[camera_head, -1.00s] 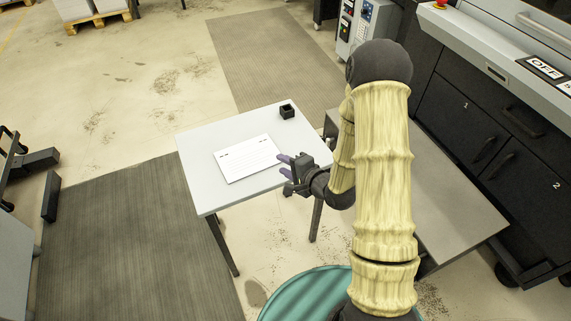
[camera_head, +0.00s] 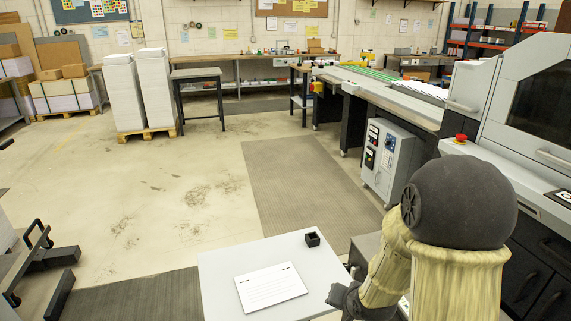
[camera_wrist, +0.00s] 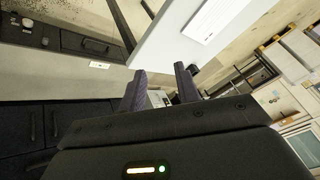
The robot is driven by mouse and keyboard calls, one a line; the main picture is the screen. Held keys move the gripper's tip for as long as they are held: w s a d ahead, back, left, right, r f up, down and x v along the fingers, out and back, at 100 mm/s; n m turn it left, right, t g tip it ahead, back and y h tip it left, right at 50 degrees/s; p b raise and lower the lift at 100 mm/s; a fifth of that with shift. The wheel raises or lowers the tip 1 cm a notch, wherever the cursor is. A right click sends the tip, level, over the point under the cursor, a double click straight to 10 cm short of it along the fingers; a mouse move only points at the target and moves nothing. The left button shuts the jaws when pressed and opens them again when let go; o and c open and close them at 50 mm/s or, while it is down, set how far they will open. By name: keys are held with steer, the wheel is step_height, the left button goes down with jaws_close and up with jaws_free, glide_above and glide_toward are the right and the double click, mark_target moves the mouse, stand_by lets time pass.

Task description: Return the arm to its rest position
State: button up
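My arm (camera_head: 455,285) rises at the lower right of the head view and bends down toward the white table. My gripper (camera_wrist: 160,88) shows in the wrist view with its two dark fingers apart and nothing between them. In the head view only a dark part of it (camera_head: 347,297) shows, beside the table's right edge; its fingertips are hard to make out there. A white sheet or booklet (camera_head: 270,288) with two short black marks and printed lines lies on the table. It also shows in the wrist view (camera_wrist: 208,18).
The white table (camera_head: 222,275) stands left of my gripper, with a small black open box (camera_head: 312,239) on it. A grey control cabinet (camera_head: 390,160) and a large machine stand to the right. Open floor (camera_head: 150,205) and a grey mat (camera_head: 300,185) lie beyond.

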steer(key=s+d+r+n+g+h, duration=0.1)
steer(key=s+r+n+g, duration=0.4)
steer(key=s, duration=0.7)
step_height(320, 180, up, 14)
steer(key=p, duration=1.2)
steer(key=shift+f+t, duration=0.25)
steer(key=shift+t, duration=0.05)
steer(key=shift+d, duration=0.15)
